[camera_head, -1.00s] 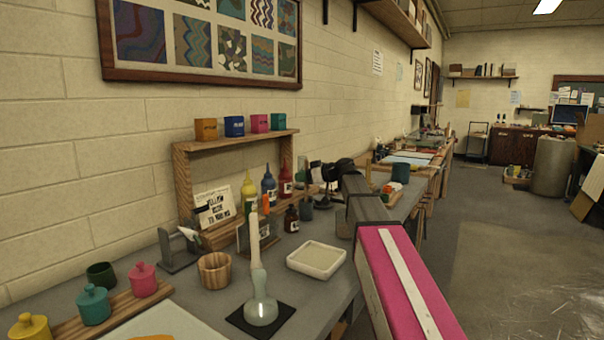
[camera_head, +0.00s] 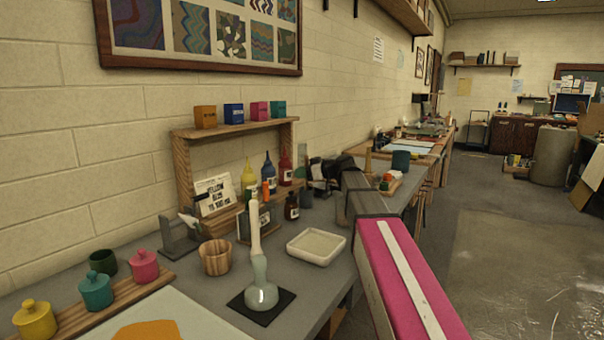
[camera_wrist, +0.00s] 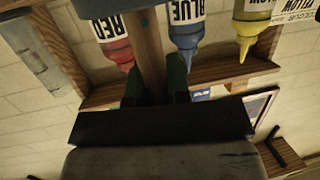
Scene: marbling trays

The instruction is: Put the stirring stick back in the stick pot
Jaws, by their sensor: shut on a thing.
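My gripper (camera_wrist: 155,88) is shut on a brown wooden stick (camera_wrist: 151,52), the stirring stick, which passes between its green finger pads in the wrist view. In the head view my gripper (camera_head: 318,172) is a small dark shape above the back of the grey table, right of the bottles; the stick is hard to make out there. A small dark grey-green cup (camera_head: 305,199) stands on the table just below it. A slatted wooden pot (camera_head: 215,258), seemingly empty, stands nearer, to the left. I cannot tell for sure which one is the stick pot.
Yellow, blue and red bottles (camera_head: 286,165) stand by the wooden shelf, with a small brown bottle (camera_head: 292,206) in front. A white tray (camera_head: 317,247) and a pale flask-like object on a black mat (camera_head: 262,306) stand nearer. Lidded jars (camera_head: 95,291) are at the left.

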